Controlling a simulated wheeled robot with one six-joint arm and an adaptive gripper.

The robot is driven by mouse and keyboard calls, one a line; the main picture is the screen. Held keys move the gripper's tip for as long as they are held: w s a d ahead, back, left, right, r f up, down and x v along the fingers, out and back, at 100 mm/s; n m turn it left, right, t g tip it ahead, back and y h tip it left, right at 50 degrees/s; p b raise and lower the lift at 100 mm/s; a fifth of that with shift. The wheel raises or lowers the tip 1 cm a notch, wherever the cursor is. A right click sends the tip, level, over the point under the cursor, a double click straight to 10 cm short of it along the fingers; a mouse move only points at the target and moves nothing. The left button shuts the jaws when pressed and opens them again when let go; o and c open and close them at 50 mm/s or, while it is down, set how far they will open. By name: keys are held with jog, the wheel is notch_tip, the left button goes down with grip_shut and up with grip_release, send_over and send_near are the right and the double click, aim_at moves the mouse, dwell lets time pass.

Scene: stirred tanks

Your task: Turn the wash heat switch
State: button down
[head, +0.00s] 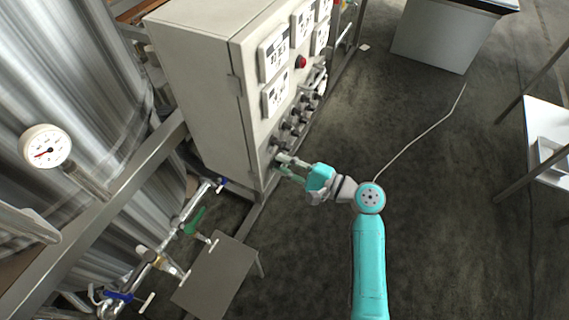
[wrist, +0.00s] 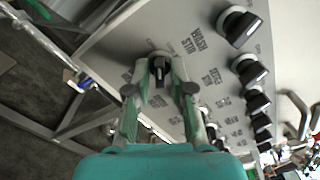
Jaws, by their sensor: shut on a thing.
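My gripper (wrist: 159,72) is shut on a black rotary switch (wrist: 159,67) in the wrist view, with one finger on each side of it. The switch has a pale pointer line. Its own label is too small to read for sure; a nearby label looks like "WASH STIR". In the head view my gripper (head: 282,167) reaches the lower near end of the switch row on the grey control cabinet (head: 205,85), and its fingers hide the held switch there.
More black switches (wrist: 248,72) run in a row along the panel. A red button (head: 300,62) and display units (head: 273,55) sit further up. A steel tank with a gauge (head: 45,146) and valve pipes stand left. A low grey stool (head: 217,275) stands below the cabinet.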

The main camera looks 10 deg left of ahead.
dwell(0.3)
jog(key=c, duration=1.2)
grip_release()
jog(key=shift+c, duration=0.2)
jog(key=v, duration=1.2)
